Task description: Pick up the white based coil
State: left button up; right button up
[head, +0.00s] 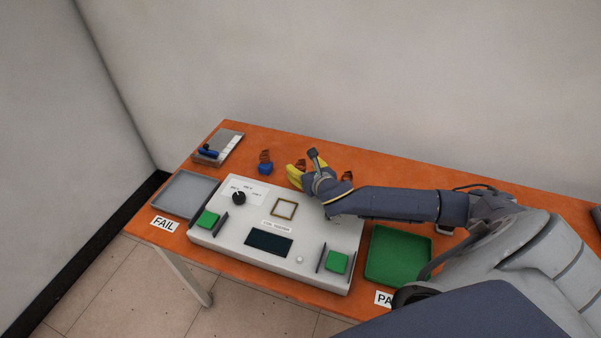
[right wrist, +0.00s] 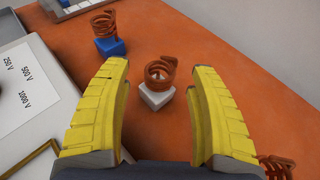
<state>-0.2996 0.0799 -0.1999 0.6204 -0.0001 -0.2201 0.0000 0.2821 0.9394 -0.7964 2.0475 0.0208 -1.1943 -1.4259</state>
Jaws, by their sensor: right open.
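The white based coil (right wrist: 158,86) is a copper coil on a white block. In the right wrist view it stands upright on the orange table, between and just beyond the yellow fingertips. My right gripper (right wrist: 153,75) is open and empty around that line, with a finger to each side; it does not appear to touch the coil. In the head view my right gripper (head: 294,172) is behind the white tester box, and its yellow fingers and hand largely hide the white based coil. My left gripper is not in view.
A blue based coil (head: 265,164) stands left of the gripper; another coil (head: 347,177) is right of it. The white tester box (head: 210,240) lies in front. A grey tray (head: 170,192), a green tray (head: 400,280) and a grey rack (head: 232,140) are on the table.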

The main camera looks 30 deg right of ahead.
jog(key=shift+x, duration=1.5)
jog(key=shift+o, duration=0.2)
grip_shut()
